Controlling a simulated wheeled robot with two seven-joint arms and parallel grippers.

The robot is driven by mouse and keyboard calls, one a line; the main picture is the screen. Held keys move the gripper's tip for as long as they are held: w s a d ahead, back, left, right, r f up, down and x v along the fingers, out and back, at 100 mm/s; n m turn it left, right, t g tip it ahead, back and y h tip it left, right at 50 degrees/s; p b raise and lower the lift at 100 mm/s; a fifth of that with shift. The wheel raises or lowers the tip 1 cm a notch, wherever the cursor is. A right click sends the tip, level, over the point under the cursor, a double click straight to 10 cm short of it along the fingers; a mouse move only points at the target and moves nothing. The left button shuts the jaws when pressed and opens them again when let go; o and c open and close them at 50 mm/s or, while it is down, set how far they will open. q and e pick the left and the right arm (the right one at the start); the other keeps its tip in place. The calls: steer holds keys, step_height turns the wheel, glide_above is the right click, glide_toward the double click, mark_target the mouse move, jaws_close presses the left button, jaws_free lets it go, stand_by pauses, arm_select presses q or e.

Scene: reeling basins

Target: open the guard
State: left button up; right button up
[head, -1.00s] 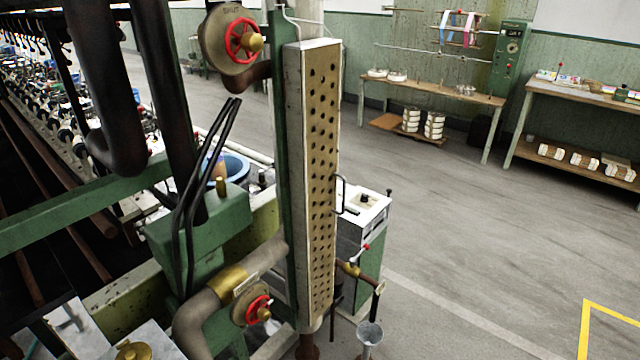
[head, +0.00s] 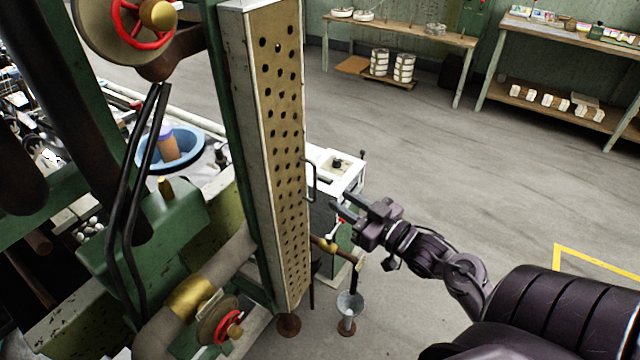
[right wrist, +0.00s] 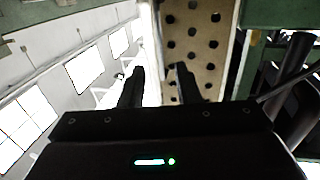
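The guard (head: 279,122) is a tall tan panel full of round holes, set in a pale frame on a green post. It looks closed against the post. A thin dark bar handle (head: 313,181) stands out from its right edge. My right gripper (head: 341,203) is just right of and a little below the handle, fingers pointing at the guard. In the right wrist view the two fingers (right wrist: 158,82) are apart with nothing seen between them, and the guard (right wrist: 183,52) fills the upper middle. The handle is not clear there. My left gripper is not in view.
A white-topped cabinet (head: 335,166) stands behind the guard's handle side. Below are a pipe with a brass fitting (head: 325,243) and a grey funnel (head: 349,303). Red valve wheels (head: 143,22) flank the post on the left. Open floor (head: 440,150) lies to the right.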

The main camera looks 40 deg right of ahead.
steer(key=w+a+p, duration=0.1)
steer(key=w+p, duration=0.1)
steer(key=w, duration=0.5)
steer(key=shift+w+a+r, duration=0.2)
steer(key=shift+w+a, duration=0.05)
steer(key=shift+w, duration=0.1)
jaws_close()
